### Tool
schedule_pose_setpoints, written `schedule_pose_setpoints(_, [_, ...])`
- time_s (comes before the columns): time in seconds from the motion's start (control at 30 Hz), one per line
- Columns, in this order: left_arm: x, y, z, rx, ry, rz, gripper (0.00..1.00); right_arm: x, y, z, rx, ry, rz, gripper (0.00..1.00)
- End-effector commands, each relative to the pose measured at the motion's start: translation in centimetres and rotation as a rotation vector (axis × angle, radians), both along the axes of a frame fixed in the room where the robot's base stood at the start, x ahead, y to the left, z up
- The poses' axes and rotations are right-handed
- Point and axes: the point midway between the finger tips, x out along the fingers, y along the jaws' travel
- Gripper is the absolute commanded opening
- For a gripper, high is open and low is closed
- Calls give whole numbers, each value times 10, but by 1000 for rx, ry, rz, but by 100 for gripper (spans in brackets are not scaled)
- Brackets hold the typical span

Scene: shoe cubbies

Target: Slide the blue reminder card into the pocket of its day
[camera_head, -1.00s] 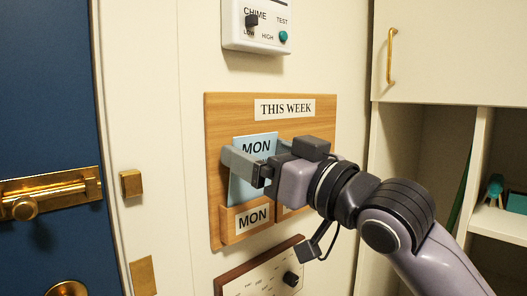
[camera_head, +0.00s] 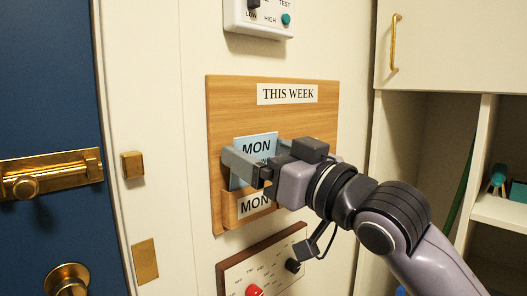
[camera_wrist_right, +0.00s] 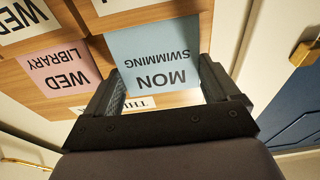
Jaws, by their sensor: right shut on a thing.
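The blue card (camera_head: 257,147) reads MON, and in the wrist view the blue card (camera_wrist_right: 155,50) reads MON SWIMMING upside down. My right gripper (camera_head: 254,166) is shut on it, one finger at each side edge. The card stands upright against the wooden board (camera_head: 229,95) headed THIS WEEK. Its lower edge is hidden behind the front of the wooden pocket labelled MON (camera_head: 229,213), so it appears partly inside that pocket. My right gripper also shows in the wrist view (camera_wrist_right: 160,88). My left gripper is not in view.
A pink WED LIBRARY card (camera_wrist_right: 60,66) stands in another pocket, beside the blue card. A chime box (camera_head: 258,18) hangs above the board and a dial panel (camera_head: 262,270) below. A blue door (camera_head: 45,100) with a brass bolt is at left, cubbies (camera_head: 497,212) at right.

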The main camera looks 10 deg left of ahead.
Motion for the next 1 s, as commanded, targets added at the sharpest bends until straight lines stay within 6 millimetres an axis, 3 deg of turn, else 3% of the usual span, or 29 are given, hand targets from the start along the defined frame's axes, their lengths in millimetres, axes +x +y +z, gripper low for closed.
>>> schedule_pose_setpoints(1.0, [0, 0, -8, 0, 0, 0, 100, 2, 3, -18, 1, -1, 0, 74])
